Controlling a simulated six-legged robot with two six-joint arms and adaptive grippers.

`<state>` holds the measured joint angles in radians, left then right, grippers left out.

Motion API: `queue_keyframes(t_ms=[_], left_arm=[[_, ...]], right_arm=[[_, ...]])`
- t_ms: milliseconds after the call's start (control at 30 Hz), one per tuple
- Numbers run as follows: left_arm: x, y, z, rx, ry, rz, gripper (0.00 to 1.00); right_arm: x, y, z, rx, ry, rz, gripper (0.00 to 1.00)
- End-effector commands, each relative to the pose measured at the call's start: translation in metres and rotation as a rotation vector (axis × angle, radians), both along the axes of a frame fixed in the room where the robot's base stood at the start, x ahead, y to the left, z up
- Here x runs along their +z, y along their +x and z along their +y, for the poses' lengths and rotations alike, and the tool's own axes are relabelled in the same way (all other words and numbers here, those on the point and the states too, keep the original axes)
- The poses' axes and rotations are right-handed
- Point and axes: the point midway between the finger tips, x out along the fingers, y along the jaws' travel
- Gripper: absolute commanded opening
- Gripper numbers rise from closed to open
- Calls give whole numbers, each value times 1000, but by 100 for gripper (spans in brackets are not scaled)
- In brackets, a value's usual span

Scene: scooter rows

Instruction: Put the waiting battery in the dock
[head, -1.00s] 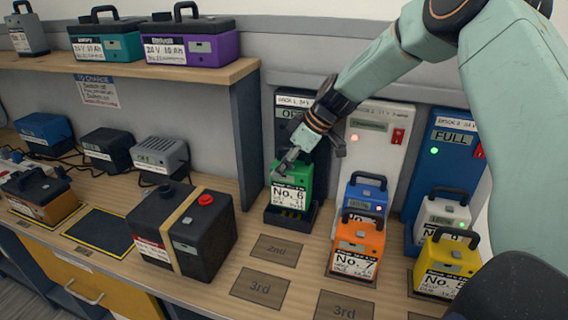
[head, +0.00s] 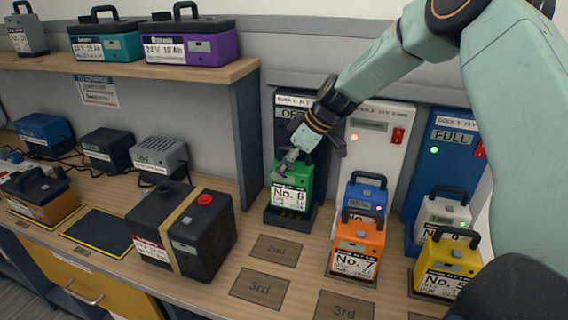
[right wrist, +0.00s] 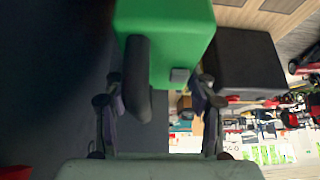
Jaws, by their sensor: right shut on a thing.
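The green battery No. 6 (head: 291,187) stands upright at the black dock tray (head: 290,217) in front of the dark dock marked OFF (head: 290,110). Whether it is fully seated cannot be told. My right gripper (head: 290,160) is at the battery's top, shut on its handle. In the right wrist view the green battery (right wrist: 165,45) and its dark handle (right wrist: 138,75) lie between the fingers of my right gripper (right wrist: 155,95). My left gripper is not in view.
A white dock (head: 375,150) and a blue dock marked FULL (head: 445,160) stand to the right, with blue (head: 362,193), orange (head: 357,245), white (head: 440,215) and yellow (head: 448,265) batteries before them. A large black battery (head: 185,230) stands left. The 2nd (head: 276,250) and 3rd (head: 260,288) floor marks are bare.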

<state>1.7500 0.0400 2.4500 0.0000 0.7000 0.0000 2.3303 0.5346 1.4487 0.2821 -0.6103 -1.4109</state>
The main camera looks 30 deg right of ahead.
Motion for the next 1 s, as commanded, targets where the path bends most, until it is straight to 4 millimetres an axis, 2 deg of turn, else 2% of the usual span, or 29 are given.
queue_keyframes(t_ms=[1000], left_arm=[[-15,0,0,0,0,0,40]], right_arm=[[-12,2,0,-2,-1,-6,0]])
